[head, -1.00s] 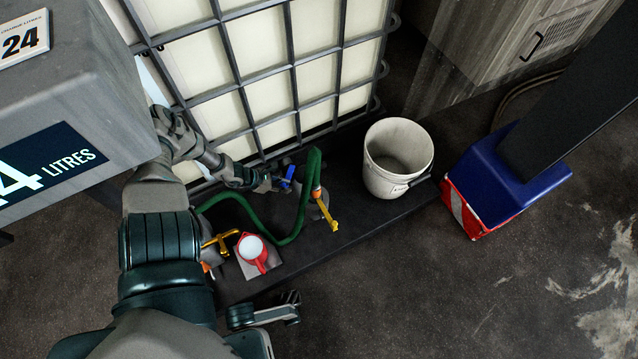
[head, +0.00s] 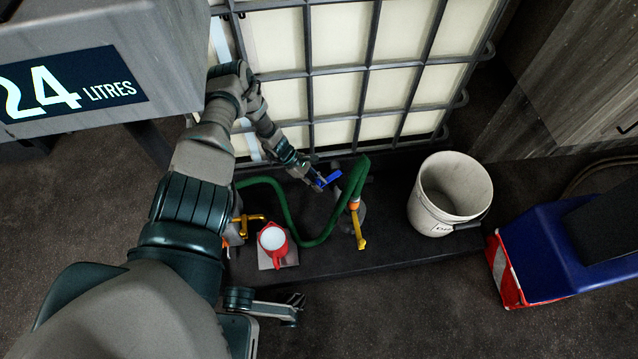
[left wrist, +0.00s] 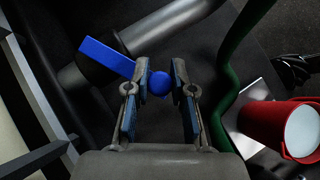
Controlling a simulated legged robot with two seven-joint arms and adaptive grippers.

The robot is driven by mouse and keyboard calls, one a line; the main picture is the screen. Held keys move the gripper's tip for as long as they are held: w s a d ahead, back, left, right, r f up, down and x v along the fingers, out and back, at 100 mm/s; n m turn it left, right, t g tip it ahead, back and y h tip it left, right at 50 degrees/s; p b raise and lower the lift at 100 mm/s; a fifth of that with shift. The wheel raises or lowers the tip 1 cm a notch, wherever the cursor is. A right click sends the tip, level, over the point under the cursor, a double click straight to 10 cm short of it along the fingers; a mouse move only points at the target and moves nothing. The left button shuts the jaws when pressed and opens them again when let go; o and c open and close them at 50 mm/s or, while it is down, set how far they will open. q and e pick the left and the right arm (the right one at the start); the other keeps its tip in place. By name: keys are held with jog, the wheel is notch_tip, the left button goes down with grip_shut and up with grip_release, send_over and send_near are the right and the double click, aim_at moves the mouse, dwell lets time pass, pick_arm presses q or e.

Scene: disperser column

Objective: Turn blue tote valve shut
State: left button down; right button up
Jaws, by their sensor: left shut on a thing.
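The blue tote valve handle (head: 333,177) is low at the front of the caged tote (head: 340,77). My left gripper (head: 317,184) is at the handle. In the left wrist view the blue lever (left wrist: 107,58) runs up and left past the left finger, and a round blue part (left wrist: 160,83) sits between the fingers of my left gripper (left wrist: 161,75). The fingers are closed in on the blue part. The lever lies across a grey pipe. Another jaw-like end (head: 292,308), seemingly my right gripper, is low in the head view; its opening is unclear.
A green hose (head: 305,242) loops close to the valve, with a yellow-handled valve (head: 359,230) beside it. A red jug (head: 277,255) stands left of that. A white bucket (head: 436,212) is to the right. A grey box marked 24 litres (head: 120,55) overhangs the left.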

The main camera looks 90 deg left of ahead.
pick_arm(q)
jog(key=c, duration=1)
grip_release()
jog(key=shift+s+f, duration=0.1)
jog(key=shift+f, duration=0.05)
jog(key=shift+o, duration=0.2)
notch_tip(320, 180, up, 10)
jog(key=shift+f, duration=0.1)
